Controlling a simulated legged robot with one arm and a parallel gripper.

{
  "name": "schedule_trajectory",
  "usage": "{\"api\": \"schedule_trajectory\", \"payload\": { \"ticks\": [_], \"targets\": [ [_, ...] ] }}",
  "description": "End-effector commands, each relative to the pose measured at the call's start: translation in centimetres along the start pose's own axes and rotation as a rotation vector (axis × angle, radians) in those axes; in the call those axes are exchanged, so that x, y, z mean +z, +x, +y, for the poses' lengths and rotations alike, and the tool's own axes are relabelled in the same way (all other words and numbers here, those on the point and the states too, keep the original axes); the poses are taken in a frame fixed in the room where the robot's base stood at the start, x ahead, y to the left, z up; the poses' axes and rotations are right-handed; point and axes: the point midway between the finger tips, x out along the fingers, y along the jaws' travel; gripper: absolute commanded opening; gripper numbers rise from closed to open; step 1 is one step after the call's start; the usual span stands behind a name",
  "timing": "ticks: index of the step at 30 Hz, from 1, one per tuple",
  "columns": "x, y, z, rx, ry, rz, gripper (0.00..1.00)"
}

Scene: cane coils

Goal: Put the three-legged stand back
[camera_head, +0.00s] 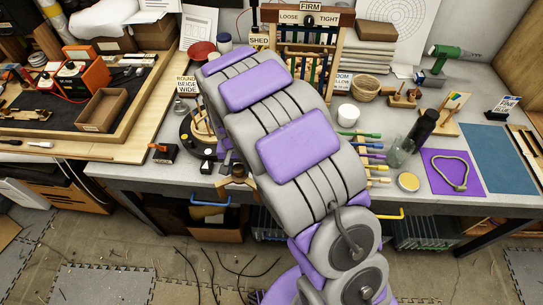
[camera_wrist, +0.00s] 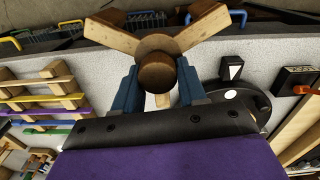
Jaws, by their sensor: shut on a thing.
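The three-legged stand (camera_wrist: 157,47) is wooden, with a round knob at its middle and legs that spread outward. My gripper (camera_wrist: 158,84) is shut on its knob, with one blue finger on each side in the wrist view. Two legs spread to the upper left and upper right there, and a pale third piece shows below the knob. In the head view a small part of the stand (camera_head: 237,183) shows at the bench's front edge, left of my arm. I cannot tell whether the legs touch the bench.
A black round turntable (camera_wrist: 256,101) lies close beside the gripper. An orange-handled dark block (camera_head: 163,153) stands to the left on the grey bench (camera_head: 130,176).

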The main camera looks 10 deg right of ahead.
Motion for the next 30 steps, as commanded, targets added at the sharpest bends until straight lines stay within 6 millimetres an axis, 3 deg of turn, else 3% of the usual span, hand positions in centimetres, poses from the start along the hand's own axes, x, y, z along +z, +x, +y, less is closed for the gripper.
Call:
{"api": "schedule_trajectory", "payload": {
  "ticks": [9, 15, 25, 30],
  "targets": [
    [-6.7, 0.8, 6.3, -0.018, 0.008, 0.000, 0.00],
    [-10.0, 1.2, 8.3, -0.013, 0.006, 0.001, 0.00],
    [-12.0, 1.3, 9.5, -0.007, 0.002, 0.000, 0.00],
    [-12.0, 4.0, 9.9, -0.012, 0.002, -0.003, 0.00]
  ]
}}
